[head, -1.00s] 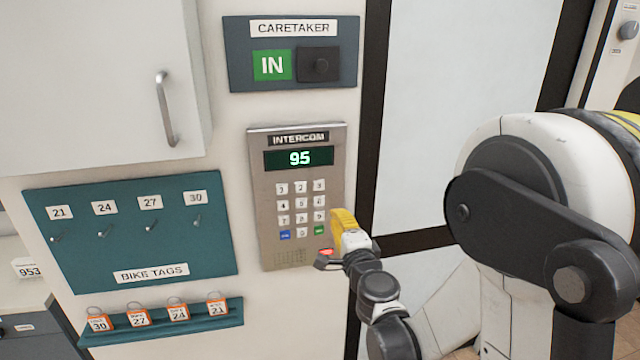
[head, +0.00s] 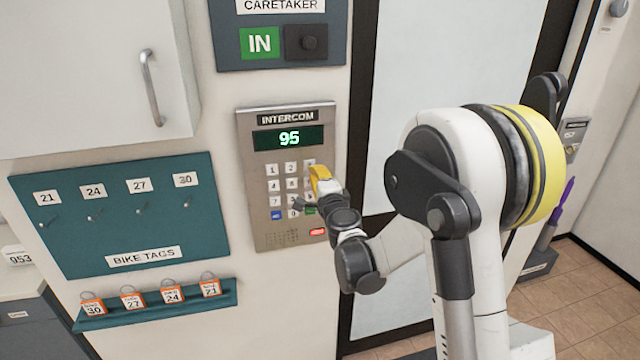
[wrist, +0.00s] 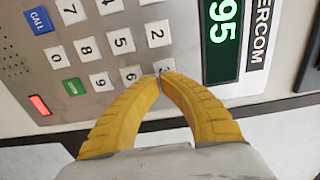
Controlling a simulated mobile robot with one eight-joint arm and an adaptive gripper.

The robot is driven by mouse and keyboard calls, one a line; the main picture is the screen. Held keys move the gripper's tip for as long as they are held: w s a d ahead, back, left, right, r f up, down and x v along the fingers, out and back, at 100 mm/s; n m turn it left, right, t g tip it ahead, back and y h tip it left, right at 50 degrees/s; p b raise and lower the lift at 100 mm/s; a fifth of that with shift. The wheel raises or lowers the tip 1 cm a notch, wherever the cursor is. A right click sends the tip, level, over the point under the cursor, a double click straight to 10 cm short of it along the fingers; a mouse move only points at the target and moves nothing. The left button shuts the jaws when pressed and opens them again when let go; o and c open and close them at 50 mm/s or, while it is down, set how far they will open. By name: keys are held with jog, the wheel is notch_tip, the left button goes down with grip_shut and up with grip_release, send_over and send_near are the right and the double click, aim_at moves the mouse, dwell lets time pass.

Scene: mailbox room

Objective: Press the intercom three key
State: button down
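The grey intercom panel (head: 255,215) is on the wall, with a green display (head: 288,138) reading 95. The display also shows in the wrist view (wrist: 222,42). The three key (wrist: 167,65) is at the display end of the column 3, 6, 9 and is partly covered by my fingertips. It also shows in the head view (head: 309,163), just above my gripper (head: 314,172). My gripper's yellow fingers in the wrist view (wrist: 160,78) meet at their tips, empty, at the three key's edge. I cannot tell whether they touch it.
The six key (wrist: 132,75) and two key (wrist: 158,33) are close beside the fingertips. A caretaker panel (head: 222,50) is above the intercom. A teal bike tag board (head: 110,225) and a shelf of orange tags (head: 165,308) are to the left. A cabinet (head: 70,80) hangs upper left.

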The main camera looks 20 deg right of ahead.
aim_at(309, 165)
jog(key=shift+w, duration=0.8)
jog(key=shift+w, duration=0.1)
jog(key=shift+w+r+b, duration=0.1)
jog(key=shift+w+b, duration=0.3)
jog(key=shift+w, duration=0.3)
